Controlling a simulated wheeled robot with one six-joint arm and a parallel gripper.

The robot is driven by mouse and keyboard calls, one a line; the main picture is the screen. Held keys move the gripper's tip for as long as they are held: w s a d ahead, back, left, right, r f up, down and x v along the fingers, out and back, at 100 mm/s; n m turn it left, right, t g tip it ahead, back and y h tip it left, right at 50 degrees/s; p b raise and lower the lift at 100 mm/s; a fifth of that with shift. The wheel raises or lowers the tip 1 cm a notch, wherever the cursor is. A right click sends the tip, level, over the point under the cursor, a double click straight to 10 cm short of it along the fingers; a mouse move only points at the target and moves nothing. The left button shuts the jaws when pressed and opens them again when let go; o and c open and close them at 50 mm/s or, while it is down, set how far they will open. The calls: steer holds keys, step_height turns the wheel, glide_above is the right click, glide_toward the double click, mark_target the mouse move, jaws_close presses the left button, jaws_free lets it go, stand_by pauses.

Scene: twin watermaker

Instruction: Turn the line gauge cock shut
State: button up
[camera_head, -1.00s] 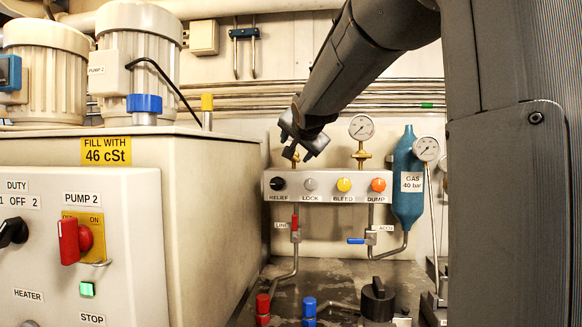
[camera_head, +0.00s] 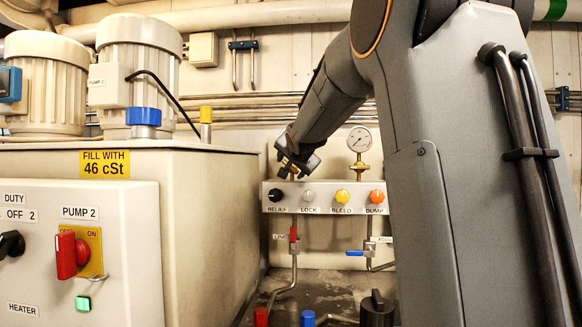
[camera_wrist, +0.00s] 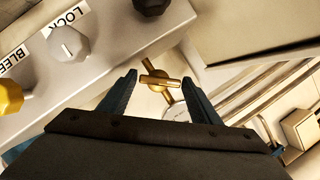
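The line gauge cock (camera_wrist: 160,82) is a brass T-shaped handle on a brass stem. In the wrist view it lies between and slightly beyond my fingertips, with a clear gap on each side. My gripper (camera_wrist: 159,79) is open, its two dark blue fingers apart. In the head view my gripper (camera_head: 292,170) is just above the left end of the white valve panel (camera_head: 328,209) and hides most of the cock and its gauge. Part of a pale gauge dial (camera_wrist: 176,112) shows behind the cock in the wrist view.
The panel carries black RELIEF (camera_head: 276,195), grey LOCK (camera_head: 308,196), yellow BLEED (camera_head: 342,196) and orange DUMP (camera_head: 376,197) knobs. A second gauge (camera_head: 359,140) stands to the right. A red-handled LINE valve (camera_head: 293,235) hangs below. The cream tank (camera_head: 215,210) rises close on the left.

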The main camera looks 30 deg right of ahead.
steer(key=c, duration=0.7)
steer(key=shift+o, duration=0.2)
steer(key=shift+w+b, duration=0.1)
steer(key=shift+b, duration=0.5)
steer(key=shift+f+n+b, duration=0.1)
steer(key=shift+n+b, duration=0.3)
steer(key=shift+b, duration=0.05)
steer(key=n+g+h+b, duration=0.1)
steer(key=b, duration=0.3)
steer(key=shift+w+a+n, duration=0.1)
steer(key=shift+a+n, duration=0.05)
steer(key=shift+n, duration=0.15)
steer(key=shift+a+n+g+h+b, duration=0.1)
steer(key=shift+n+g+h+b, duration=0.7)
steer(key=shift+n+b, duration=1)
steer(key=o, duration=0.8)
steer(key=shift+c, duration=0.2)
